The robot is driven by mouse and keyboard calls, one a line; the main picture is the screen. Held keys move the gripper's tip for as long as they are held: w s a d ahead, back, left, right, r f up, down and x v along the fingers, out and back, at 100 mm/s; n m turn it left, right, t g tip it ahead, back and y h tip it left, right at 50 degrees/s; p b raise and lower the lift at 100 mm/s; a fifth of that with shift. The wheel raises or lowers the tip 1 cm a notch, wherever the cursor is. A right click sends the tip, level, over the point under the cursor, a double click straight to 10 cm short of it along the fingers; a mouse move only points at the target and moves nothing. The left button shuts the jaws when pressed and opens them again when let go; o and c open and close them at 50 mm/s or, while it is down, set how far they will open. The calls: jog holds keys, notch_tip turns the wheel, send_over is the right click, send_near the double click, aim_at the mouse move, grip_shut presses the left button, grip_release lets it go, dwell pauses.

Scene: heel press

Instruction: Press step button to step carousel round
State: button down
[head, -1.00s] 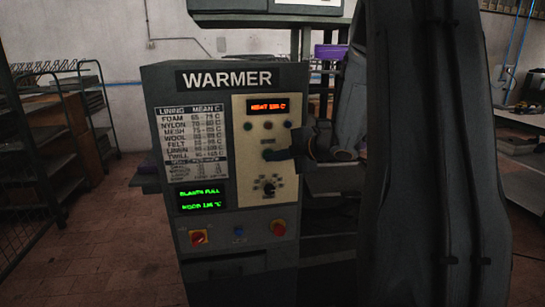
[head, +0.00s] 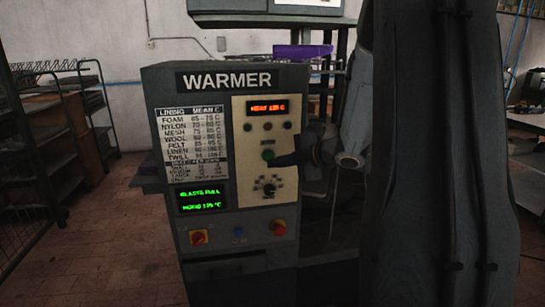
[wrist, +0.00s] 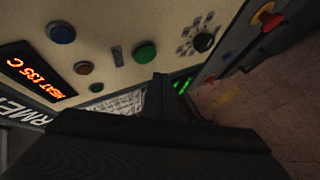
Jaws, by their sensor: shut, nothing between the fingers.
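The warmer's cream control panel (head: 283,196) carries a round green button (head: 268,154) below a row of small coloured lamps or buttons (head: 267,126). The green button also shows in the wrist view (wrist: 144,52). No readable label tells me which control is the step button. My gripper (head: 277,162) is shut and empty, its tip just below and right of the green button in the head view. In the wrist view the dark fingertips (wrist: 160,84) are below the green button, seemingly apart from it. A small blue button (head: 239,230) sits on the lower grey panel.
A black selector knob (head: 269,187) is below the green button. An orange display (head: 268,107) is above. Wire shelving (head: 60,130) stands left, with open floor between.

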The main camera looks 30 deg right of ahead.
jog(key=shift+s+a, duration=0.25)
jog(key=shift+s, duration=0.5)
jog(key=shift+s+a, duration=0.2)
jog(key=shift+s, duration=0.5)
jog(key=s+a+p, duration=0.2)
jog(key=s, duration=0.4)
jog(key=shift+s, duration=0.4)
jog(key=shift+w, duration=0.1)
